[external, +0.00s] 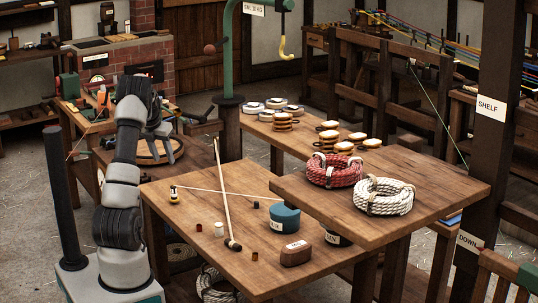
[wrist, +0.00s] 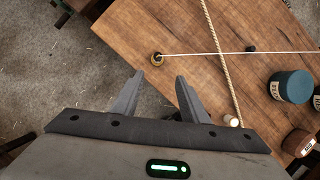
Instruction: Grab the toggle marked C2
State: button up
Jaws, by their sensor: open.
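Several small toggle-like cylinders stand on the wooden table (external: 180,240): a white one (external: 219,229), a brown one (external: 198,227), a dark one (external: 256,205) and another brown one (external: 255,257). No C2 mark is readable on any of them. The wrist view shows the white one (wrist: 231,121) right of my gripper and the dark one (wrist: 251,48) farther off. My gripper (wrist: 159,76) is open with nothing between its fingers, pointing down near the table's edge. In the external view my gripper (external: 165,145) hangs beyond the table's left corner.
A yellow-and-black piece (external: 174,194) holds a white cord's end at the table edge. A long pale rope (external: 222,190) crosses the table. A teal tin (external: 284,217) and brown block (external: 296,253) stand right. A raised board (external: 330,205) carries red and white rope coils.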

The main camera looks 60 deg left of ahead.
jog(key=b, duration=0.2)
send_near(173, 186)
jog(key=x, duration=0.5)
jog(key=shift+s+d+f, duration=0.2)
jog(key=shift+s, duration=0.05)
jog(key=shift+b+x, duration=0.8)
jog(key=shift+x, duration=2.05)
jog(key=shift+w+a+r, duration=0.1)
jog(key=shift+w, duration=0.1)
grip_shut()
